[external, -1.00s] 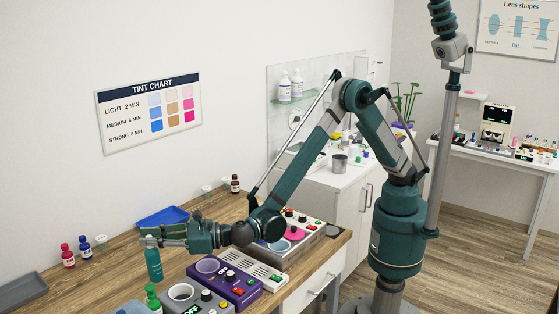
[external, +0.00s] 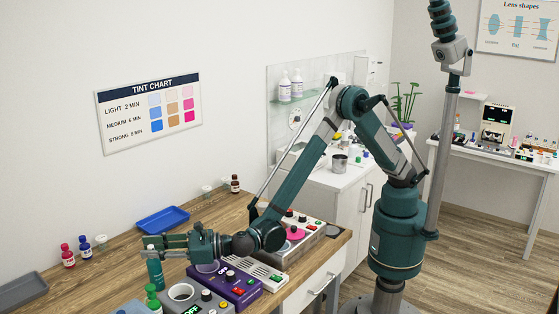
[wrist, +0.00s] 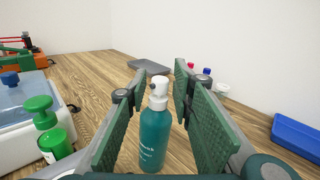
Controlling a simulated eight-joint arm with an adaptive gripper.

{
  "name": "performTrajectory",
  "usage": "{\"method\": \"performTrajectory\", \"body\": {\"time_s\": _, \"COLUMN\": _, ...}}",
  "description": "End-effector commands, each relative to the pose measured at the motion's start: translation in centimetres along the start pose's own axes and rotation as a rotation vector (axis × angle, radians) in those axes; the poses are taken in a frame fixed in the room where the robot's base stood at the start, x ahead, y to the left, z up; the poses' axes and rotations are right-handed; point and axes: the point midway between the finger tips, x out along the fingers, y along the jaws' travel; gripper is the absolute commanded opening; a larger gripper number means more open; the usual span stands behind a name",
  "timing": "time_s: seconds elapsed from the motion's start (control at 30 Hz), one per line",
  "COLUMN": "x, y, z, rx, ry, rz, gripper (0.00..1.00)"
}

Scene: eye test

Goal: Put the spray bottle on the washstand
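The spray bottle is teal with a white top and stands upright on the wooden worktop; it shows in the external view (external: 155,270) and in the wrist view (wrist: 155,135). My gripper (external: 146,247) is open at the bottle's upper part, and its fingers hide the top in the external view. In the wrist view the bottle appears between the two green finger pads of my gripper (wrist: 160,85), with no clear contact. A white cabinet (external: 340,215) with a white top behind my arm looks like the washstand; its top is partly hidden by the arm.
A purple device (external: 232,290) and grey devices line the worktop's front. A metal cup (external: 340,163) stands on the cabinet.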

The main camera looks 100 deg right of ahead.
Motion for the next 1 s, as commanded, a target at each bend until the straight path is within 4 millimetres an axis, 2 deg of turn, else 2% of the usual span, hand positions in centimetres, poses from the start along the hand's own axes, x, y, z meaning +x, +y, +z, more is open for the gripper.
{"method": "performTrajectory", "body": {"time_s": 0.5, "x": -0.1, "y": 0.0, "z": 0.5, "rx": 0.0, "ry": 0.0, "rz": 0.0, "gripper": 0.27}}
{"method": "performTrajectory", "body": {"time_s": 0.67, "x": -1.5, "y": 0.0, "z": 0.4, "rx": 0.0, "ry": 0.0, "rz": 0.0, "gripper": 0.27}}
{"method": "performTrajectory", "body": {"time_s": 1.0, "x": -6.7, "y": 0.0, "z": 0.5, "rx": 0.0, "ry": 0.0, "rz": 0.001, "gripper": 0.27}}
